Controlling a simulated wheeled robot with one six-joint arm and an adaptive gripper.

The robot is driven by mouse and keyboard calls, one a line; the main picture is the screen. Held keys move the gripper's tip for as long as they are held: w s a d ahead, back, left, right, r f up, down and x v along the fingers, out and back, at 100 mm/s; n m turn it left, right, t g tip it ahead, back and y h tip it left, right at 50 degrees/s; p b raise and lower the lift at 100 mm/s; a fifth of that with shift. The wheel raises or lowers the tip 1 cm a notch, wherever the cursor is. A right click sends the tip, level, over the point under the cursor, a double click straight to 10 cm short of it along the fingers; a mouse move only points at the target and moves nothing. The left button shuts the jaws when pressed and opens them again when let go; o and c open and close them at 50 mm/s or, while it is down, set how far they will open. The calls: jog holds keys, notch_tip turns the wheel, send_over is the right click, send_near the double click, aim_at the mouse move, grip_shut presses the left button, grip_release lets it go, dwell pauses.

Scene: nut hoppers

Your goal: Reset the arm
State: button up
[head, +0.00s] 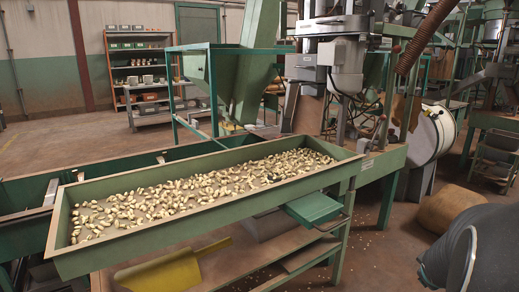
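Part of my arm (480,250) shows at the lower right edge of the head view, as a dark grey rounded link with a pale ring. My gripper is not in the frame, so its fingers and anything in them are hidden. A long green tray (215,225) runs across the middle of the view. Many pale nuts (205,192) lie spread over its floor. The visible arm part is to the right of the tray and apart from it in the picture.
A green hopper (250,75) and a grey motor machine (345,65) stand behind the tray. A green box (314,208) sits by the tray's right end, and a yellow scoop (172,272) lies below. A tan sack (452,210) is on the floor near my arm.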

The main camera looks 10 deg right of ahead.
jog(key=s+a+r+y+p, duration=0.1)
jog(key=s+a+r+y, duration=0.1)
jog(key=a, duration=0.9)
jog(key=s+a+r+m+y, duration=0.1)
jog(key=s+a+r, duration=0.4)
jog(key=a, duration=0.7)
jog(key=s+a+r+m+y+p, duration=0.1)
jog(key=s+a+r+y, duration=0.2)
jog(key=a, duration=0.9)
jog(key=shift+s+r+y+p, duration=0.3)
jog(key=shift+s+r, duration=0.1)
jog(key=shift+r, duration=0.2)
